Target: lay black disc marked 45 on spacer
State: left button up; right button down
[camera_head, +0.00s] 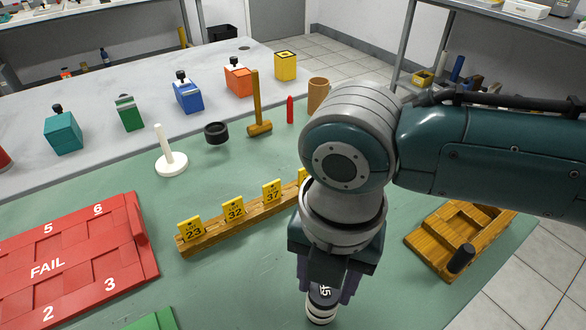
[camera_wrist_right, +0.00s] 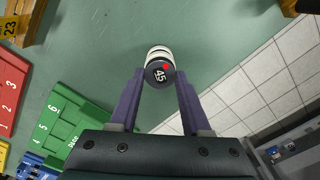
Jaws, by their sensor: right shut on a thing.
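The black disc marked 45 (camera_wrist_right: 160,74) has a red dot on its face and sits between the fingers of my right gripper (camera_wrist_right: 158,82). That gripper, also in the head view (camera_head: 323,288), is shut on the disc and points down over the green mat. White bands with a dark band between them (camera_head: 321,309) show below the disc in line with it; a white one right below it looks like the spacer (camera_wrist_right: 156,52). I cannot tell whether disc and spacer touch. My left gripper is not in view.
A wooden rack (camera_head: 208,236) with yellow number tags stands left of my right gripper. A red FAIL tray (camera_head: 75,262) is at left, a green tray (camera_wrist_right: 72,125) nearer. A wooden tray (camera_head: 428,240) with a black cylinder (camera_head: 462,258) is at right. A white peg stand (camera_head: 170,167) is farther back.

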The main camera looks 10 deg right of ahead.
jog(key=shift+f, duration=0.2)
dwell(0.5)
jog(key=shift+c, duration=1.4)
grip_release()
jog(key=shift+c, duration=0.3)
jog(key=c, duration=0.5)
jog(key=shift+o, duration=0.2)
jog(key=shift+r, duration=0.1)
notch_tip(320, 180, up, 4)
jog(key=p, duration=0.4)
jog(key=shift+r+p, duration=0.2)
jog(key=shift+p, duration=0.2)
